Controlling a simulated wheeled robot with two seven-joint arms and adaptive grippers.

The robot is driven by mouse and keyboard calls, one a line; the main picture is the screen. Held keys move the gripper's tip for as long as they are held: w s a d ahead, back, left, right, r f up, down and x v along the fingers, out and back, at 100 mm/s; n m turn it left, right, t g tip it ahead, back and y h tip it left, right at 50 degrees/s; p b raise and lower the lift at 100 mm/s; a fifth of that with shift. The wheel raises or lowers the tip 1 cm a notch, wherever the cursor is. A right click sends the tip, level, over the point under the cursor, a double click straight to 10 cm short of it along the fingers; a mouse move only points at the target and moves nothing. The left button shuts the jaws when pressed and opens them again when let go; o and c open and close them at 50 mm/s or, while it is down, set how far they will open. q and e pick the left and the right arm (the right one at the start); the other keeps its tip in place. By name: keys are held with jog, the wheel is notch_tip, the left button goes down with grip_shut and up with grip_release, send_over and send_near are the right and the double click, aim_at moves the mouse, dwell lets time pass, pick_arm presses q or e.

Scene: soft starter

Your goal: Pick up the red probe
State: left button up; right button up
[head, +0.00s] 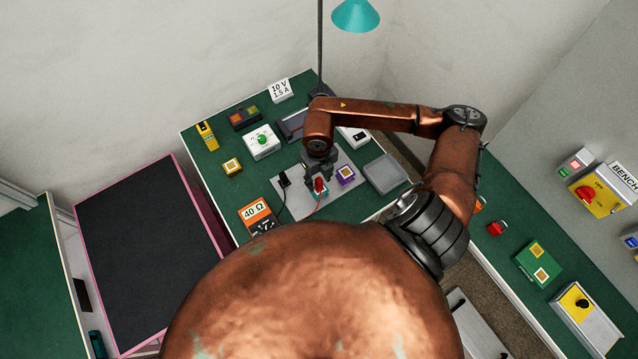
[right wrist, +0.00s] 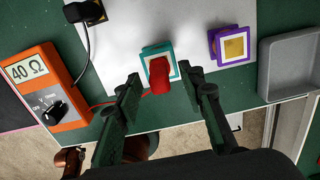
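The red probe (right wrist: 159,76) stands at a teal-framed pad (right wrist: 146,52) on a pale mat (right wrist: 115,60), with a red lead running left toward the orange meter reading 40 Ω (right wrist: 44,86). In the head view the red probe (head: 320,186) shows just below my right gripper (head: 318,174). In the right wrist view my right gripper (right wrist: 160,76) is open, one finger on each side of the probe, with visible gaps. I cannot tell how far down the fingers reach along it. My left gripper is not in view.
A black probe (head: 284,180) stands left on the mat. A purple-framed pad (head: 346,174) and a grey tray (head: 384,173) are to the right. Several small boxes stand behind on the green bench. A dark pink-edged surface (head: 150,250) lies left.

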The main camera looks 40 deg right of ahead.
jog(key=shift+f, duration=0.75)
jog(key=shift+c, duration=0.4)
grip_shut()
